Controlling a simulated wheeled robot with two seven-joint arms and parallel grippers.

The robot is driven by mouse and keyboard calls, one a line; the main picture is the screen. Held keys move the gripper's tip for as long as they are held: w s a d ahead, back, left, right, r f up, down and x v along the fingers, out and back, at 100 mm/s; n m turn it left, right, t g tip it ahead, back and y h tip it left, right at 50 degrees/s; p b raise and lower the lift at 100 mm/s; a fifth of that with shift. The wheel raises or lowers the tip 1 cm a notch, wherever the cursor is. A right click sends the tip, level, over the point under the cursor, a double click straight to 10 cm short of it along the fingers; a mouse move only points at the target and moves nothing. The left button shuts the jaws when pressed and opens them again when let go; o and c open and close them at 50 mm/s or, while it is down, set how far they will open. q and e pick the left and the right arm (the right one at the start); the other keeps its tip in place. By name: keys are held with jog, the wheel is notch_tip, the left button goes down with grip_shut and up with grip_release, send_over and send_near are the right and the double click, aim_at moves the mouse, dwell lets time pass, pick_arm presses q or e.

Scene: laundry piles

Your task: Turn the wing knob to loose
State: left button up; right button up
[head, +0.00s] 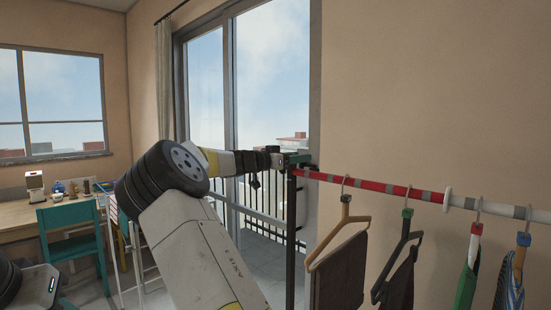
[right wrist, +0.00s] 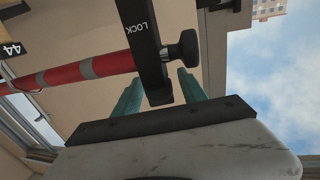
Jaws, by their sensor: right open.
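The wing knob (right wrist: 185,48) is a black knob on a short stem. In the right wrist view it sticks out from the right side of a dark bracket (right wrist: 143,40) marked LOCK. My right gripper (right wrist: 160,92) is open, its two teal fingers apart. The lower end of the bracket shows between the fingers, and the knob sits just beyond the right finger, with no clear grip on it. In the head view my right gripper (head: 294,159) is at the top of the dark post, where the knob is too small to make out. My left gripper is not in view.
A red and grey striped rail (head: 378,187) runs right from the post (head: 291,240); it also shows in the wrist view (right wrist: 90,70). Several hangers with clothes (head: 340,270) hang from it. A glass door stands behind, and a desk (head: 20,215) with a teal chair (head: 72,230) at left.

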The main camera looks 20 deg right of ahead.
jog(key=shift+w+d, duration=0.1)
jog(key=shift+d, duration=0.25)
